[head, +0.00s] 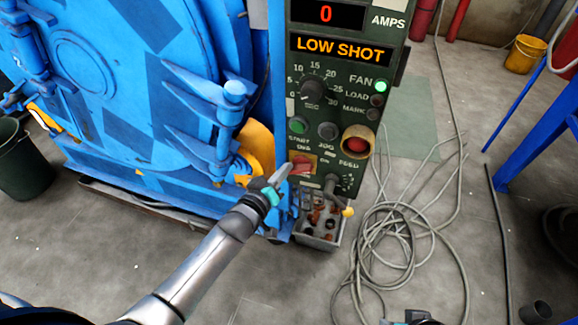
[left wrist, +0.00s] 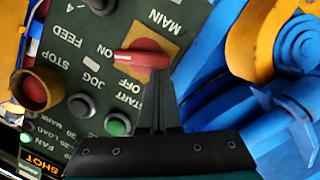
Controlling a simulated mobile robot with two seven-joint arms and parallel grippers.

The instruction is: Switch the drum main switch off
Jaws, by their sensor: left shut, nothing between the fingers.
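The red main switch (head: 302,164) is on the lower left of the dark green control panel (head: 345,100). In the left wrist view the red handle (left wrist: 142,59) lies across a yellow plate, its white-marked end toward the ON label (left wrist: 105,50). The OFF label (left wrist: 124,82) is beside it. My left gripper (head: 281,174) is shut and empty. Its fingertips (left wrist: 159,74) are at the handle's other end; I cannot tell whether they touch. A dark piece at the bottom of the head view, probably my right gripper (head: 410,319), is mostly cut off.
The blue drum machine (head: 110,90) stands left of the panel. Green START (head: 299,126) and JOG (head: 327,131) buttons and a red stop button (head: 356,146) sit close above the switch. A grey box (head: 318,240) is below. Cables (head: 390,235) lie on the floor.

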